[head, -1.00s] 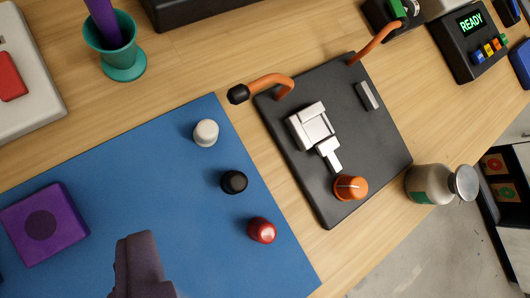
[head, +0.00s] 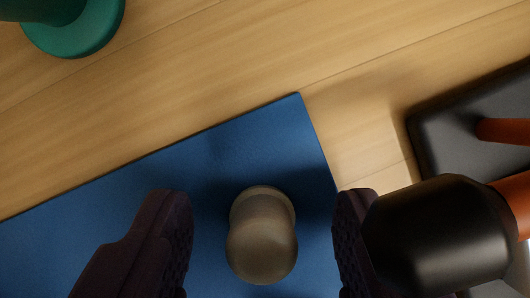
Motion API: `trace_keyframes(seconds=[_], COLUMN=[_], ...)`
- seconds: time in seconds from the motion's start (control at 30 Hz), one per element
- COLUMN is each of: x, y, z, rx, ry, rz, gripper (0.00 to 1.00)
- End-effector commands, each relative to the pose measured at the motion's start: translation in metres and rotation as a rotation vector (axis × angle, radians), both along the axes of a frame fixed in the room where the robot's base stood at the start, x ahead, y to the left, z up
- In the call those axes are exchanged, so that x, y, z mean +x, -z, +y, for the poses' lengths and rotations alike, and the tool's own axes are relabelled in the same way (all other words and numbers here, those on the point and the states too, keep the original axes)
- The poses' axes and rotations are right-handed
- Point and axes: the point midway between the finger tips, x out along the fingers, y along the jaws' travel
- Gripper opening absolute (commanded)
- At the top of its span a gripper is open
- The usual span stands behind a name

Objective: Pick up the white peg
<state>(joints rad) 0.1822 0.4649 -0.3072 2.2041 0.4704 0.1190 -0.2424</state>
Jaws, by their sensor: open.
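The white peg (head: 262,240) stands on the blue mat (head: 240,135) near the mat's corner, and it looks beige in shadow. My gripper (head: 262,215) is open, with one dark finger on each side of the peg. There is a visible gap between the peg and each finger. The peg appears upright, seen from above. The black and red pegs are not in view now.
A dark board (head: 455,150) is at right. A teal cup base (head: 85,30) is at upper left. Bare wood (head: 220,60) lies between.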

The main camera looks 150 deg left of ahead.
Motion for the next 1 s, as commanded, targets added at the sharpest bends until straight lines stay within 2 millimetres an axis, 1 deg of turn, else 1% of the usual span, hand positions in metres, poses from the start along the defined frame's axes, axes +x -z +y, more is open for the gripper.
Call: trace_keyframes(seconds=[0.13, 0.17, 0.2, 0.27, 0.3, 0.33, 0.37, 0.73, 0.87, 0.93, 1.0], x=[0.0, 0.0, 0.0, 0.0, 0.0, 0.0, 0.0, 0.0, 0.0, 0.001, 0.003], y=[-0.002, -0.002, -0.002, -0.002, -0.002, -0.002, -0.002, -0.003, -0.011, -0.019, -0.016], z=[0.0, 0.0, 0.0, 0.0, 0.0, 0.0, 0.0, 0.0, 0.0, 0.001, 0.012], rx=[0.0, 0.0, 0.0, 0.0, 0.0, 0.0, 0.0, 0.0, 0.0, 0.001, 0.001], ry=[0.0, 0.0, 0.0, 0.0, 0.0, 0.0, 0.0, 0.0, -0.001, -0.002, -0.004], rz=[-0.001, -0.001, -0.001, -0.001, -0.001, -0.001, -0.001, -0.001, -0.001, -0.002, 0.001], gripper=[0.54, 0.51, 0.42, 0.28, 0.19, 0.12, 0.08, 0.07, 0.07, 0.07, 0.07])
